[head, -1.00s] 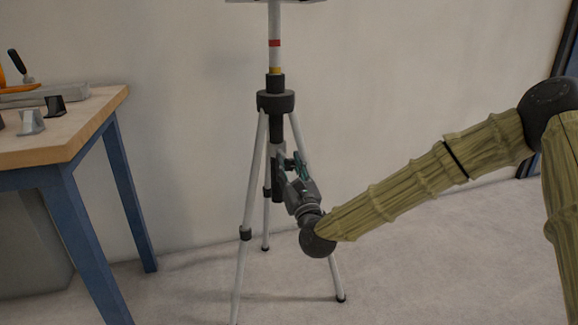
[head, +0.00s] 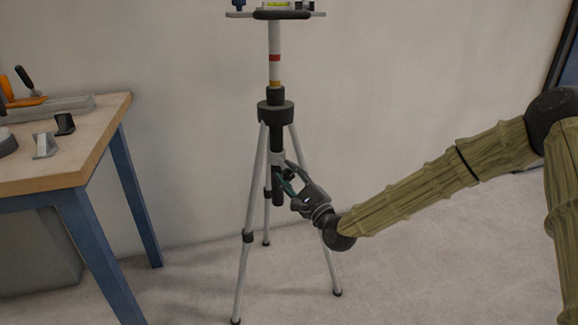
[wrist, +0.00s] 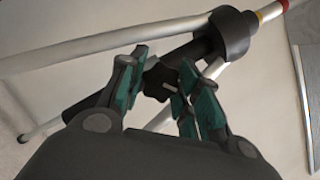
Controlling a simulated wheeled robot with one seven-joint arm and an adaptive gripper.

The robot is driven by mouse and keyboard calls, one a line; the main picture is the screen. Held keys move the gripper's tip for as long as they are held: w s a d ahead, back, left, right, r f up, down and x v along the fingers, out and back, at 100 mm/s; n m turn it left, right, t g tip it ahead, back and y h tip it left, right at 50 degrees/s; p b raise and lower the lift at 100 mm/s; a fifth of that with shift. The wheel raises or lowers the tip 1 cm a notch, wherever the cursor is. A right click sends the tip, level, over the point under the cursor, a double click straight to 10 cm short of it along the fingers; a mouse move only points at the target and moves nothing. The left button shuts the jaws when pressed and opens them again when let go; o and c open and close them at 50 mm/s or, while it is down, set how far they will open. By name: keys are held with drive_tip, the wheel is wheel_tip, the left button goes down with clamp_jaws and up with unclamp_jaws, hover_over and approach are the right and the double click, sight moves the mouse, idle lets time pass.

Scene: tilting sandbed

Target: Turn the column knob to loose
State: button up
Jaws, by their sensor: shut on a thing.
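The tripod's black column knob (wrist: 156,79) shows in the wrist view, on the side of the dark lower column (wrist: 185,55). My gripper (wrist: 160,88) has its green-padded fingers on both sides of the knob and is shut on it. In the head view, my gripper (head: 287,178) reaches the column from the right, below the black collar (head: 275,112). The knob is hidden behind the fingers there, and its setting cannot be read. The tripod (head: 250,200) stands upright on spread legs.
A flat platform (head: 297,15) with a green level vial tops the column. A wooden table (head: 70,150) with blue legs and several tools stands at the left. The wall is close behind the tripod.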

drive_tip(key=n+g+p, duration=0.1)
drive_tip(key=n+p, duration=0.1)
drive_tip(key=n+g+p, duration=0.1)
drive_tip(key=n+p, duration=0.4)
drive_tip(key=shift+r+g, duration=0.35)
drive_tip(key=shift+g, duration=0.05)
drive_tip(key=n+p, duration=0.2)
drive_tip(key=n+g+h+p, duration=0.1)
drive_tip(key=shift+f+n+p, duration=0.25)
drive_tip(key=shift+n+p, duration=0.15)
drive_tip(key=shift+d+f, duration=0.1)
drive_tip(key=o, duration=1.1)
drive_tip(key=shift+c, duration=0.2)
drive_tip(key=v, duration=1.2)
drive_tip(key=shift+w, duration=0.1)
